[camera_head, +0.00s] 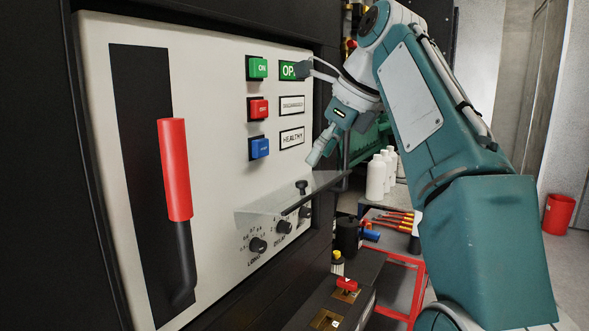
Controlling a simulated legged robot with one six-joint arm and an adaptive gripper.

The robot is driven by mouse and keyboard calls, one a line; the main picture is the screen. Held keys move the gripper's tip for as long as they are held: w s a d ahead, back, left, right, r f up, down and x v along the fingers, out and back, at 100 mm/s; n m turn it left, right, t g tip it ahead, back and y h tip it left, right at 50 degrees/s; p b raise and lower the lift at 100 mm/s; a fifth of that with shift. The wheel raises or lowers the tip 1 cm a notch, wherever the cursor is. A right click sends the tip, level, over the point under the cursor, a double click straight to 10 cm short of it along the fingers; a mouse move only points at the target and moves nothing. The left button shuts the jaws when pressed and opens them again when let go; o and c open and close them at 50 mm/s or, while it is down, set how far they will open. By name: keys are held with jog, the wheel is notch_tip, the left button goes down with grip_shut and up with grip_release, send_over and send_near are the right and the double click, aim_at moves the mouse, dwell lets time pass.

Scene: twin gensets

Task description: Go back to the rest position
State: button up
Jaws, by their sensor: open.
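My gripper (310,112) is at the end of my teal and white arm, in front of the upper right part of the white control panel (215,75). Its fingers are apart, one near the green indicator at the top and one lower, above the clear flap. I see nothing held between them.
A clear flap (290,195) sticks out from the panel above several black knobs (258,245). Below right are a dark box with a red switch (347,284), a red-framed cart (405,262) with tools, and white bottles (376,178). A red bin (558,214) stands far right.

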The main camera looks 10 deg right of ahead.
jog(key=s+d+f+n+h, duration=0.1)
jog(key=s+f+n, duration=0.6)
jog(key=f, duration=0.4)
jog(key=s+d+f+n+t+h, duration=0.1)
jog(key=s+d+f+n+h, duration=0.1)
jog(key=s+f+n, duration=0.5)
jog(key=s+d+f+n+h, duration=0.1)
jog(key=s+d+f+n, duration=0.1)
jog(key=s+f+n, duration=0.6)
notch_tip(320, 180, down, 7)
jog(key=n, duration=0.2)
jog(key=shift+d+n+t+h, duration=0.15)
jog(key=shift+n+t+h, duration=0.15)
jog(key=shift+t, duration=0.1)
dwell(1.2)
